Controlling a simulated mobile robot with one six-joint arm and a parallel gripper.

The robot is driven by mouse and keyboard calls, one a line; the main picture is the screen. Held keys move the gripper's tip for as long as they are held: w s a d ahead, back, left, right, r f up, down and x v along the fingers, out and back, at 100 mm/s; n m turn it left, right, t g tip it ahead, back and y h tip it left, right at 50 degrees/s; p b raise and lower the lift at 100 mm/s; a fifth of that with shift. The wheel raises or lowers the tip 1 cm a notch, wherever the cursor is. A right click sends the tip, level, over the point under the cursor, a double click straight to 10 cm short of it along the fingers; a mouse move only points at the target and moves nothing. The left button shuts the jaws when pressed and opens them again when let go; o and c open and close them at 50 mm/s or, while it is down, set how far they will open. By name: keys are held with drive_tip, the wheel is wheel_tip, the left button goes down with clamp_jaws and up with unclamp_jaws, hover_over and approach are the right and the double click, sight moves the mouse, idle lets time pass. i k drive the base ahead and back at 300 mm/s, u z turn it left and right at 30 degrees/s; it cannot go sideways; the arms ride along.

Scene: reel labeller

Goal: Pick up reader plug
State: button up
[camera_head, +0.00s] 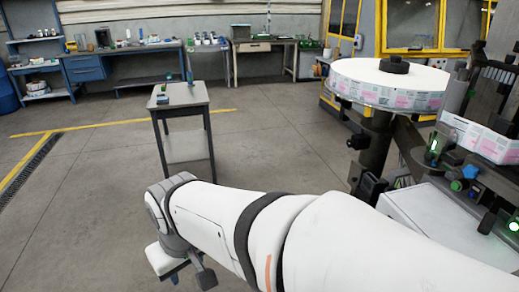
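I cannot pick out the reader plug for certain in the head view. My white arm reaches from the lower right toward the lower left. My gripper (188,276) hangs at its end, near the bottom edge, pointing down. Its fingers are small and partly hidden by the wrist, so I cannot tell whether it is open or holds anything. The labeller (450,185) stands at the right, with a white label reel (385,84) on top. Small connectors and a blue knob (470,172) show on its front, beside green lights.
A small grey side table (184,96) stands beyond my arm, with small dark, green and blue items on it. Workbenches (130,52) line the back wall. Yellow-framed machinery (412,50) is behind the labeller. The floor left of my arm is clear, with yellow lines and a drain grate.

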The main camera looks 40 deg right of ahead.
sight(385, 183)
drive_tip(key=i, duration=0.95)
drive_tip(key=z, duration=2.8)
drive_tip(key=i, duration=1)
drive_tip(key=u, duration=0.05)
